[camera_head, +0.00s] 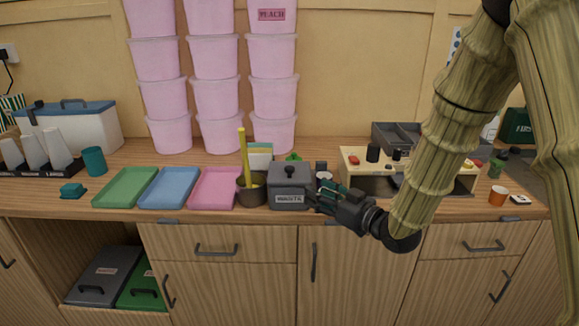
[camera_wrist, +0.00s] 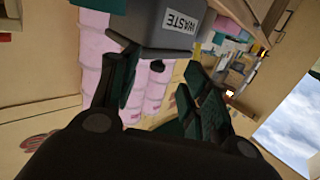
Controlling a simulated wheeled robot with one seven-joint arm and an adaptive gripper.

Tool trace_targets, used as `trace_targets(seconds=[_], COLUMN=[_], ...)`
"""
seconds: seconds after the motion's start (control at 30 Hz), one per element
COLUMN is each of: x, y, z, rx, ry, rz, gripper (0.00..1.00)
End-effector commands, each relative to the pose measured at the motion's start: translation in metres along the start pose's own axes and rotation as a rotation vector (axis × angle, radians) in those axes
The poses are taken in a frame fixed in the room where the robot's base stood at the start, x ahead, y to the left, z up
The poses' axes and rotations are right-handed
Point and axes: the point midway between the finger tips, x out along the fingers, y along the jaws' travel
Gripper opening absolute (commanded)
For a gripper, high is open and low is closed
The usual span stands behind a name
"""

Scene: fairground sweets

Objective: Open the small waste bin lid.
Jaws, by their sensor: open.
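The small waste bin (camera_head: 290,199) is a dark grey box with a white WASTE label on its front. Whether a finger touches the bin I cannot tell.
A dark pot (camera_head: 251,190) with a yellow stick stands close left of the bin. Pink (camera_head: 216,188), blue (camera_head: 169,188) and green (camera_head: 125,187) trays lie further left. A cream stand (camera_head: 350,166) is right of the bin, behind my arm. Pink tubs (camera_head: 217,98) are stacked behind.

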Motion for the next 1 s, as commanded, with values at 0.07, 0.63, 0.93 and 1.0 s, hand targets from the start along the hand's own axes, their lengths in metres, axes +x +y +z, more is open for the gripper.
trace_targets(seconds=[0.07,0.63,0.93,1.0], x=[0.002,0.066,0.103,0.108], y=[-0.002,-0.006,-0.008,-0.008], z=[-0.016,-0.032,-0.032,-0.032], rx=[-0.018,-0.031,-0.030,-0.029], ry=[0.030,0.049,0.048,0.048], rz=[-0.023,-0.038,-0.039,-0.038], gripper=[0.46,0.46,0.46,0.46])
